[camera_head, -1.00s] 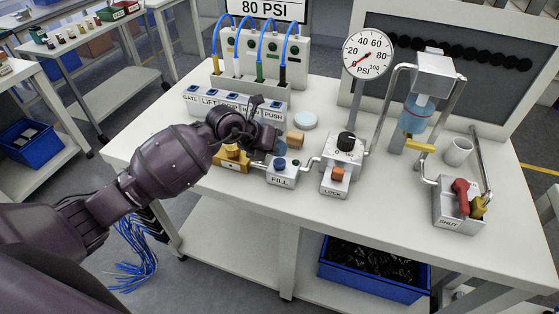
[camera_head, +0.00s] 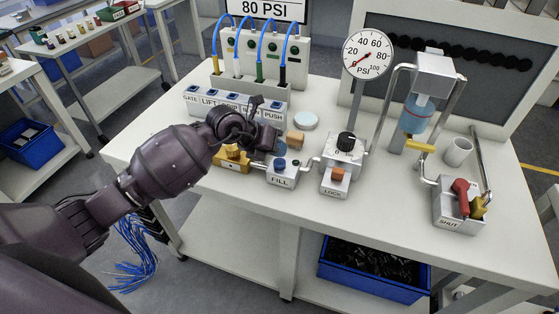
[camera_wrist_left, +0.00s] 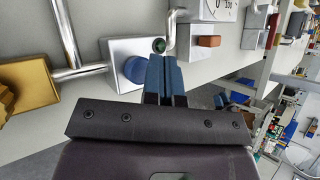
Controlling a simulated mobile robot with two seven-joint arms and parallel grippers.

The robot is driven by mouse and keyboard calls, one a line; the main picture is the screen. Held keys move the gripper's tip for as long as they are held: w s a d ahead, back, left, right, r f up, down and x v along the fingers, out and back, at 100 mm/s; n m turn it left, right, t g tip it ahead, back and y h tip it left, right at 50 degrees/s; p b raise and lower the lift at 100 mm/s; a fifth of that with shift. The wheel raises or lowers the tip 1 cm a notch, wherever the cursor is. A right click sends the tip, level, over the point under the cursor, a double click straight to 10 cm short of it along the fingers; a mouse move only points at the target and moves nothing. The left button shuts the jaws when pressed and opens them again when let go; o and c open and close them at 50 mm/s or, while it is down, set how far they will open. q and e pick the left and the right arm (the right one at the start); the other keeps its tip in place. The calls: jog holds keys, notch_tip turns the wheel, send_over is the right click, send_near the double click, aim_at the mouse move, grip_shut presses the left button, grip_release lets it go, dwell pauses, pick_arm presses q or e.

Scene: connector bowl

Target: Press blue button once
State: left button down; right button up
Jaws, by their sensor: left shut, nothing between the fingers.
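The blue button (camera_head: 279,163) is a round cap on a small grey box labelled FILL (camera_head: 283,178). In the left wrist view the blue button (camera_wrist_left: 135,70) shows just left of my fingers, partly hidden by them. My left gripper (camera_head: 280,148) is shut and empty, just behind and above the button in the head view. My right gripper is not in view.
A yellow block (camera_head: 233,158) stands left of the FILL box, and the LOCK box (camera_head: 338,180) with a dial stands right. A labelled row of blue switches (camera_head: 235,100) is behind. A pressure gauge (camera_head: 368,54) stands farther right. The bench front (camera_head: 300,208) is clear.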

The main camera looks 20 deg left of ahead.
pick_arm(q)
jog(key=shift+f, duration=0.1)
dwell(0.5)
jog(key=shift+f, duration=0.3)
jog(key=shift+f, duration=0.15)
dwell(0.5)
